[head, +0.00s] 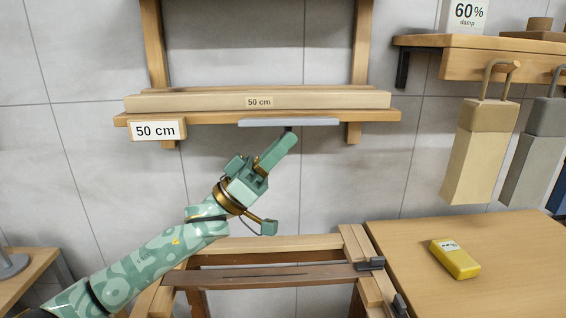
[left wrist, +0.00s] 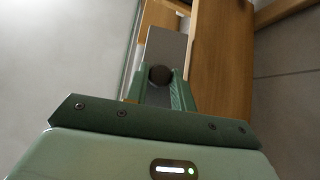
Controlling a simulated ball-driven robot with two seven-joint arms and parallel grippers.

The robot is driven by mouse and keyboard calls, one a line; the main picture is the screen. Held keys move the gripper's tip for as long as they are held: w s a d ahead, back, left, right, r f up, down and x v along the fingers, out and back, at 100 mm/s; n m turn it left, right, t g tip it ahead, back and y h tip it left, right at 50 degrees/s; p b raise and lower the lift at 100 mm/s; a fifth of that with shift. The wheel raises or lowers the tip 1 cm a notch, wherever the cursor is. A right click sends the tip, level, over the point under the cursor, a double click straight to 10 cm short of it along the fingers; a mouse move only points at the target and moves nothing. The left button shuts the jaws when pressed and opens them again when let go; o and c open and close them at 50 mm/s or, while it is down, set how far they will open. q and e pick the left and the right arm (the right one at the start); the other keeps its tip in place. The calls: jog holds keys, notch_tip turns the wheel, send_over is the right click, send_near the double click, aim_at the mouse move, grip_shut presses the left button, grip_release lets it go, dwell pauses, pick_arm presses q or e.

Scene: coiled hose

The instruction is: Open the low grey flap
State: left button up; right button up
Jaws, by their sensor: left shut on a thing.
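The grey flap (head: 310,122) shows in the head view as a thin, light strip along the front underside of the wooden shelf. In the left wrist view the flap (left wrist: 168,46) is a darker grey panel beside the wood. A dark round knob (left wrist: 160,75) stands on it. My left gripper (head: 287,138) reaches up from below to the flap, near its middle. In the left wrist view its green fingers lie on both sides of the knob, shut on it. The fingers hide part of the knob. My right gripper is not in view.
A long beam (head: 200,101) marked 50 cm lies on the shelf (head: 390,116). A wooden frame (head: 270,244) stands below. A table (head: 400,235) with a yellow device (head: 455,259) is at right. Bags (head: 480,150) hang from pegs at upper right.

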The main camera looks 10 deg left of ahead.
pick_arm(q)
jog(key=m+g, duration=0.1)
jog(key=m+g+h+b, duration=0.1)
jog(key=m+g+b, duration=0.1)
jog(key=m, duration=0.1)
jog(key=shift+w+f, duration=0.3)
jog(key=shift+f, duration=0.05)
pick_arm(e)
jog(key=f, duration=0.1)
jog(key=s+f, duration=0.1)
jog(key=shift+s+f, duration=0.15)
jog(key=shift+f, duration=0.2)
pick_arm(q)
jog(key=shift+r, duration=0.1)
jog(key=o, duration=1)
jog(key=shift+a, duration=0.1)
